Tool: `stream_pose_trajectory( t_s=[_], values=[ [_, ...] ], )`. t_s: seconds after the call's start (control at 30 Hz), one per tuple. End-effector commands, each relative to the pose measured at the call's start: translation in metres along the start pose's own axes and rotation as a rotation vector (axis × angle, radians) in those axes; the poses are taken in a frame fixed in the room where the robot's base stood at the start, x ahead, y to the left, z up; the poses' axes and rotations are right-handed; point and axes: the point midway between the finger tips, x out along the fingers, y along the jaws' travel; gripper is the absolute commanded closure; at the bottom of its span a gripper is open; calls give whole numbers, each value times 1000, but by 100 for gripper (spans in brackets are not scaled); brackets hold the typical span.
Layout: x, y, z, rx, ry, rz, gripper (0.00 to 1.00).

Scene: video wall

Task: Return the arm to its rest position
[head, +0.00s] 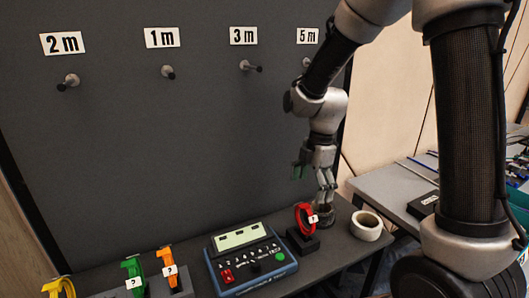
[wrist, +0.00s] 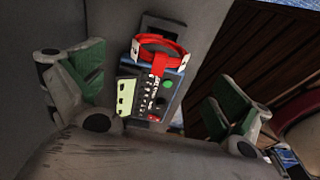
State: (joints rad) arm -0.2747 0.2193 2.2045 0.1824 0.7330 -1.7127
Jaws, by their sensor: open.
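My gripper (head: 312,178) hangs below my arm in front of the dark wall panel, above the back of the bench, with its fingers pointing down. In the wrist view its two green-padded fingers (wrist: 160,85) are spread wide with nothing held between them. A red cable coil (head: 303,216) with a "?" tag stands on a small black stand, below the gripper in the head view. The same red coil (wrist: 158,46) shows beyond the fingers in the wrist view. The arm reaches in from the upper right of the head view.
A tester box (head: 250,256) with buttons stands on the bench (head: 345,250). Orange (head: 167,266), green (head: 134,272) and yellow (head: 60,288) coils are at left. A white tape roll (head: 366,226) lies at right. Labelled pegs (head: 167,72) stick out from the panel.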

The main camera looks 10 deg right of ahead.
Motion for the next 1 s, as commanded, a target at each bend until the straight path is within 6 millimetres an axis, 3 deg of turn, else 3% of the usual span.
stream_pose_trajectory(
  t_s=[0.17,0.23,0.33,0.5,0.7,0.83,1.0],
  values=[
    [1,-10,1,290,-8,-35,0],
    [5,-24,3,464,-27,-72,0],
    [-7,-46,6,723,-56,-87,0],
    [-54,-95,22,1202,-80,-18,0],
    [-110,-158,42,1638,-20,142,0],
    [-136,-194,51,1755,53,261,0],
    [-160,-218,56,1781,142,395,0]
  ],
)
